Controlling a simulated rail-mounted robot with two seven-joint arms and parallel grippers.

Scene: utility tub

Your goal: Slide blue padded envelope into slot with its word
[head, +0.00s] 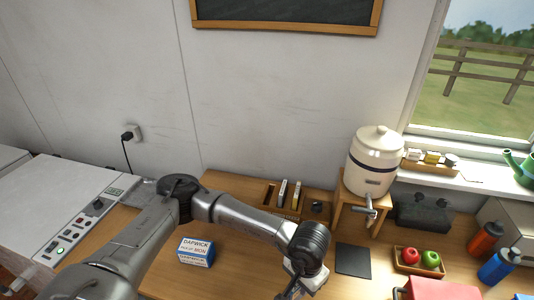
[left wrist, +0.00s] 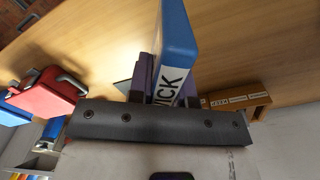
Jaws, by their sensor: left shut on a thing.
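My left gripper (left wrist: 168,82) is shut on the blue padded envelope (left wrist: 178,38), which stands between its two fingers. A white label on it shows the letters "ICK"; the rest is hidden. In the head view, my left gripper (head: 298,284) hangs over the table at the bottom edge, and I cannot make out the envelope there. A wooden slotted rack (head: 272,206) with a few upright items stands against the wall. In the left wrist view, what looks like the rack (left wrist: 240,101) shows small white labels, too small to read surely. My right gripper is out of view.
A blue-and-white sign or box (head: 196,251) reading roughly "DARWICK MON" stands on the table. A water dispenser (head: 374,160) on a stand is right of the rack. A dark mat (head: 353,259), a fruit tray (head: 419,268) and a red case (head: 440,290) lie to the right.

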